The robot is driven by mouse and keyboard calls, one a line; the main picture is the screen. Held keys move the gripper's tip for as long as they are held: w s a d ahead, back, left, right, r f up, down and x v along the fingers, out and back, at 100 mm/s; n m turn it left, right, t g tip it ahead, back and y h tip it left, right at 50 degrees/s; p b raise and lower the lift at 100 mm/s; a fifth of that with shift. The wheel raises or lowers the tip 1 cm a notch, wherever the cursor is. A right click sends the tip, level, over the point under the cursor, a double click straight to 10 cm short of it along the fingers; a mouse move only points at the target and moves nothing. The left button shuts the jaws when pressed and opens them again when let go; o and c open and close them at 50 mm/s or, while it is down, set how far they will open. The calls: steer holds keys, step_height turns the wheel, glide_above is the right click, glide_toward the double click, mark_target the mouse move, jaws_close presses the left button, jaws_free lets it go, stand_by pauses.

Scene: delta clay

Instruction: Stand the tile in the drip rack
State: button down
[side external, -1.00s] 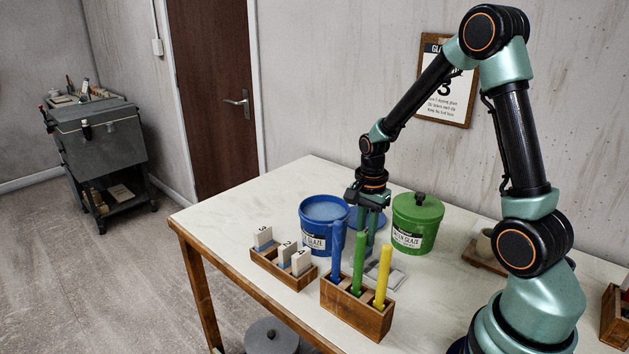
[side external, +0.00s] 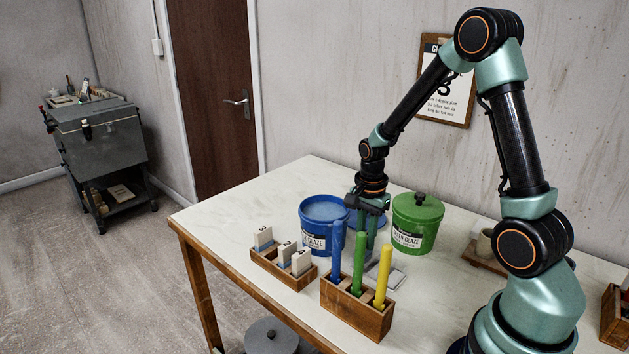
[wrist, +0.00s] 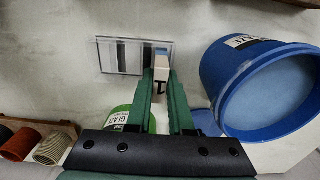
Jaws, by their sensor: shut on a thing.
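My gripper (side external: 366,238) is beside the blue bucket in the side view, partly hidden by the upright sticks. In the wrist view its green fingers (wrist: 162,93) are shut on a pale tile (wrist: 161,66) marked 1, with a blue far end. I cannot make out this tile in the side view. The drip rack (wrist: 107,70) is a grey slotted frame on the table, and the tile's blue end overlaps its right part in the wrist view. I cannot tell the gap between them. In the side view the rack (side external: 394,279) is half hidden behind the sticks.
An open blue glaze bucket (side external: 313,237) and a lidded green one (side external: 417,225) stand close by. A wooden holder (side external: 346,309) with blue, green and yellow sticks is in front. A wooden rack (side external: 280,270) with numbered tiles is at left. The table's left corner is clear.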

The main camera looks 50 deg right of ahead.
stand_by(0.3)
steer(key=c, duration=0.7)
jaws_free()
steer(key=shift+c, duration=0.2)
steer(key=shift+r, duration=3.45)
